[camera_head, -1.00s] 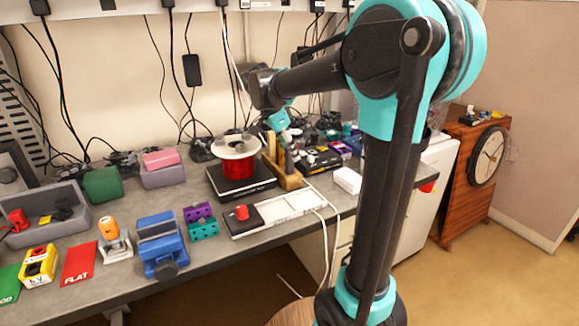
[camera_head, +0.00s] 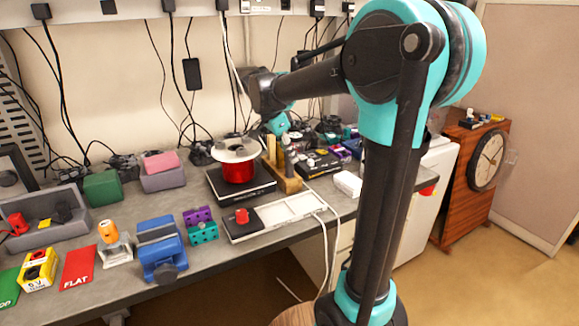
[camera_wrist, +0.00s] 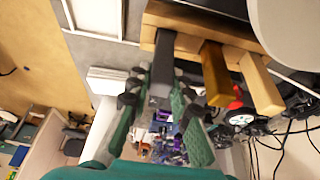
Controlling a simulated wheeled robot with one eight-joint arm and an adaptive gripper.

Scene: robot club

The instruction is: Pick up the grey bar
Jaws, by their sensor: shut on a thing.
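The grey bar (camera_wrist: 162,68) stands upright in a wooden rack (camera_wrist: 196,30) in the wrist view. My gripper (camera_wrist: 170,100) is around it, its green fingers one on each side, shut on the upper part of the bar. The bar's lower end is still at the rack. In the head view my gripper (camera_head: 281,128) comes down from above at the rack, and the grey bar (camera_head: 288,158) shows small below it.
A brown bar (camera_wrist: 215,75) and a pale wooden bar (camera_wrist: 262,85) stand in the same rack. A red spool (camera_head: 238,170) on a black base stands close left of it. A white-framed tray (camera_head: 290,208) lies in front. Dark boxes (camera_head: 318,163) are at right.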

